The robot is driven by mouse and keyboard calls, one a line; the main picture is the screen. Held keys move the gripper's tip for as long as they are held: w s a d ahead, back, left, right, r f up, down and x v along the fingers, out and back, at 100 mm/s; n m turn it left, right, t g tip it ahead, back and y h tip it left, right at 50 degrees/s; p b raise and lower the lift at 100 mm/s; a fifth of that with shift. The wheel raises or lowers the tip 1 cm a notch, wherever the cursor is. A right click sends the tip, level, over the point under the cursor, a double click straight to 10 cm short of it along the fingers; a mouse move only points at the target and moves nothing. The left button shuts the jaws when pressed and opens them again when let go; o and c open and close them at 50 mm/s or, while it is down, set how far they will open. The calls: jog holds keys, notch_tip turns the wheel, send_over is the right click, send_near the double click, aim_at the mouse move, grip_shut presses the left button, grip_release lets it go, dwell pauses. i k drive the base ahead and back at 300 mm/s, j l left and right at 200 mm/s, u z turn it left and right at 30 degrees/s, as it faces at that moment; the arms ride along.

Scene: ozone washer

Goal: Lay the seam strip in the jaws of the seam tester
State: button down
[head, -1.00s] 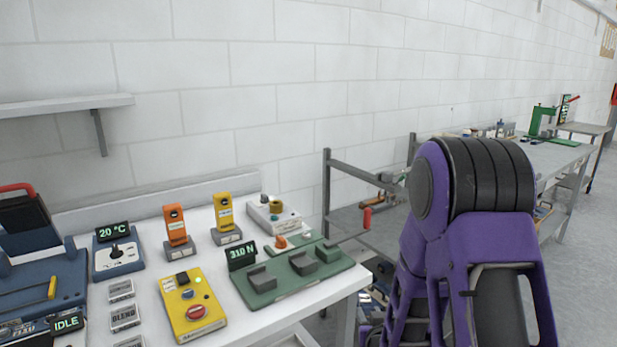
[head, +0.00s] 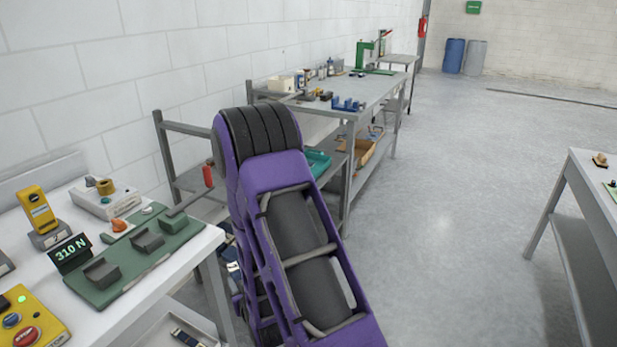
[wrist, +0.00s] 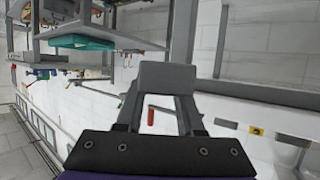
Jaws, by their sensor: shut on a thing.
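The seam tester (head: 190,232) is a green plate on the left bench in the head view. It has two grey jaw blocks, a lever with a red handle (head: 208,175) and a display reading 310 N (head: 72,251). I cannot tell for certain that this piece is the seam strip. In the head view my purple arm hides the gripper. The tester's jaws look empty.
A yellow control box (head: 30,325) and a yellow handheld device (head: 37,208) stand left of the tester. A long bench (head: 375,95) with tools runs along the wall. Another bench (head: 590,190) stands at the right. The floor between is open.

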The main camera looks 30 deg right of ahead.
aim_at(125, 255)
jog(key=i+l, duration=0.25)
jog(key=l, duration=0.2)
jog(key=i+l, duration=0.25)
jog(key=l, duration=0.2)
jog(key=i+l, duration=0.25)
jog(key=l, duration=0.15)
jog(key=i+l, duration=0.25)
jog(key=l, duration=0.2)
jog(key=i+l, duration=0.25)
jog(key=l, duration=0.2)
jog(key=i+l, duration=0.25)
jog(key=l, duration=0.2)
jog(key=i+l, duration=0.3)
jog(key=l, duration=0.15)
